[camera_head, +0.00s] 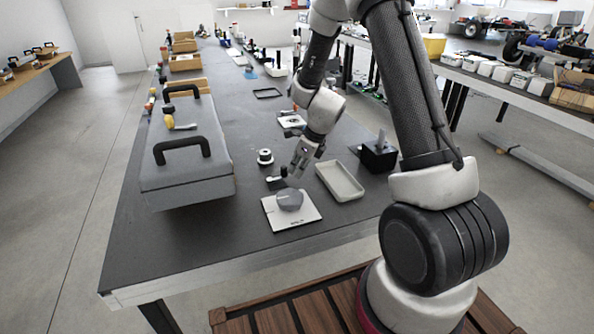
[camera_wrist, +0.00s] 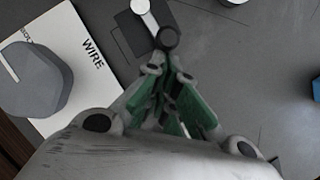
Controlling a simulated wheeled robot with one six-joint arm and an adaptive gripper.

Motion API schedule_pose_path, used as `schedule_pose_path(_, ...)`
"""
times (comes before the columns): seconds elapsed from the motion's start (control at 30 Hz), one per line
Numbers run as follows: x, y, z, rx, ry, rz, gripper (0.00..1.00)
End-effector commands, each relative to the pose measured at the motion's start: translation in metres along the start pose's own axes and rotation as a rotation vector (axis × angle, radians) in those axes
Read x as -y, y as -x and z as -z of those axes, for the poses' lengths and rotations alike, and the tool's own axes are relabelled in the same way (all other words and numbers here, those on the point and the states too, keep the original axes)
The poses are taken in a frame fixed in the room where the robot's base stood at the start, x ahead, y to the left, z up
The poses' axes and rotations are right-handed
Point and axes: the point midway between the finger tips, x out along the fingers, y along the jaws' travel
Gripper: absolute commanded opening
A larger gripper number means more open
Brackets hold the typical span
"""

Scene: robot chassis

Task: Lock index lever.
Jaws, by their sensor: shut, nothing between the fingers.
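I take the index lever (camera_head: 278,178) to be the small black piece behind the white card in the head view. In the wrist view it shows as a pale arm (camera_wrist: 146,14) ending in a round black knob (camera_wrist: 168,38), over a dark square base (camera_wrist: 132,32). My gripper (camera_head: 297,172) points down beside the lever, to its right in the head view. In the wrist view my gripper (camera_wrist: 168,72) is shut and empty, its fingertips just below the knob. I cannot tell whether they touch it. The knob hides part of the base.
A grey knob (camera_head: 289,200) sits on a white card (camera_head: 310,215) marked "WIRE" in front of the lever. A pale tray (camera_head: 340,181) and a black block (camera_head: 379,157) stand to the right. A round spool (camera_head: 265,157) stands behind; a large grey case (camera_head: 185,160) lies left.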

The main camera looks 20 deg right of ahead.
Motion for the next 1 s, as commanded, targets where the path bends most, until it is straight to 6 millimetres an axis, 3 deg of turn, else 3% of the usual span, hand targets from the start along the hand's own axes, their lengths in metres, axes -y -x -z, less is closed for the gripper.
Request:
schedule_pose_path(0.6, 0.034, -0.012, -0.028, 0.001, 0.474, -0.189, 0.00)
schedule_pose_path(1.0, 0.045, -0.022, -0.054, 0.000, 0.798, -0.319, 0.00)
